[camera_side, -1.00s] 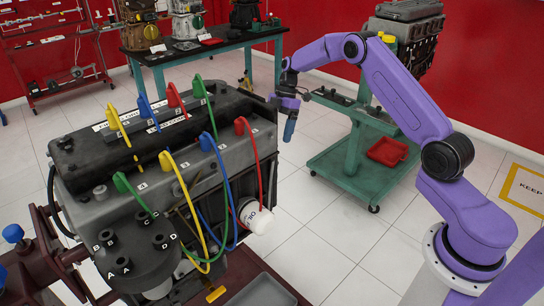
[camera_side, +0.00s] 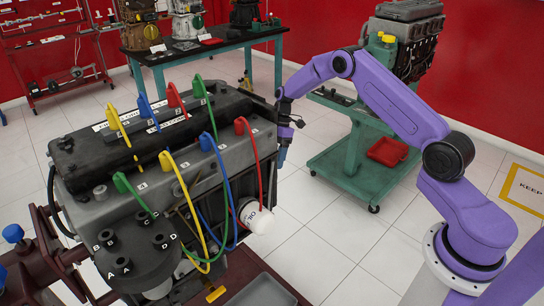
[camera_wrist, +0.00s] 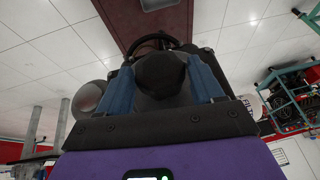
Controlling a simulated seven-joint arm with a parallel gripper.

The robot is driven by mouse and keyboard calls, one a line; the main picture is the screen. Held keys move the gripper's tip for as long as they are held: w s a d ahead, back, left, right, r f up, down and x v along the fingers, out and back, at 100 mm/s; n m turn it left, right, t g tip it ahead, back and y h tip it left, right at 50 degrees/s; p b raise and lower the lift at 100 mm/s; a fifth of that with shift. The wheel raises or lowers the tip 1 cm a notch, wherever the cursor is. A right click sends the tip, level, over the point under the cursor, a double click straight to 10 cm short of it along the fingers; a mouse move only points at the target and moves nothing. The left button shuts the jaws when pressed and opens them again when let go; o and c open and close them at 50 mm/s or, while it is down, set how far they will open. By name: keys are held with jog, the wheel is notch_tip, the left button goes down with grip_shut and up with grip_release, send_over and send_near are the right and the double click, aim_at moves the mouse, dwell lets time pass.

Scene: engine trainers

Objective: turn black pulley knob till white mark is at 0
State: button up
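The black pulley knob (camera_wrist: 161,74) is in the middle of the wrist view, with its many-sided face toward the camera. My gripper (camera_wrist: 161,82) has one blue finger on either side of it. The fingers are apart, with the knob between them; I cannot tell whether they press on it. No white mark or 0 can be made out. In the side view my gripper (camera_side: 283,155) points down beside the right end of the engine (camera_side: 95,185), and the engine hides the knob.
A white oil filter (camera_side: 255,216) and several coloured leads (camera_side: 224,180) are on the engine's near side. A green trolley (camera_side: 350,165) with a red tray (camera_side: 388,151) stands behind the arm. The floor right of the engine is clear.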

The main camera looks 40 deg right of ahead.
jog(key=c, duration=0.6)
jog(key=shift+w+g, duration=0.1)
jog(key=shift+g, duration=0.2)
jog(key=shift+w+a+f+m+g, duration=0.1)
jog(key=shift+w+m+g, duration=0.2)
jog(key=shift+g, duration=0.8)
jog(key=shift+w+g, duration=0.1)
jog(key=shift+g, duration=0.6)
jog(key=o, duration=1)
